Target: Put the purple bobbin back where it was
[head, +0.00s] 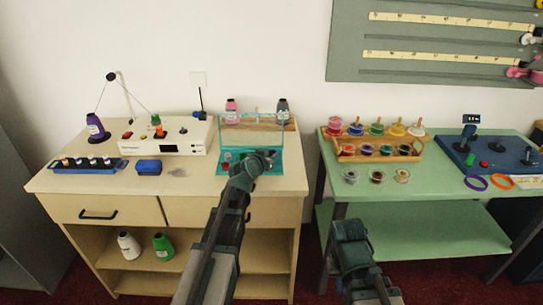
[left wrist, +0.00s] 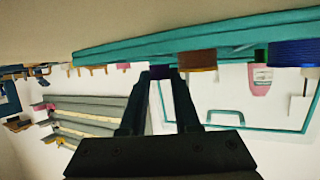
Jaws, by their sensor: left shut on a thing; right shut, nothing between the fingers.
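My left gripper (head: 266,160) reaches over the right part of a teal open case (head: 281,165) on the wooden cabinet. It is shut on a small dark purple thing, the purple bobbin (left wrist: 161,72) as far as I can tell, which shows between the fingertips in the left wrist view. The bobbin is mostly hidden by the fingers, and I cannot tell whether it touches the case. The case also spans the top of the left wrist view (left wrist: 120,53), with a brown bobbin (left wrist: 197,61) and a blue bobbin (left wrist: 293,53) beside the held one. My right gripper (head: 350,232) is shut and empty, low in front of the green table.
Pink (head: 232,113) and dark (head: 282,113) thread cones stand behind the case. A white machine (head: 165,136), a blue tray of bobbins (head: 70,170) and a blue box (head: 149,167) lie to its left. A wooden spool rack (head: 345,155) stands on the green table (head: 440,220).

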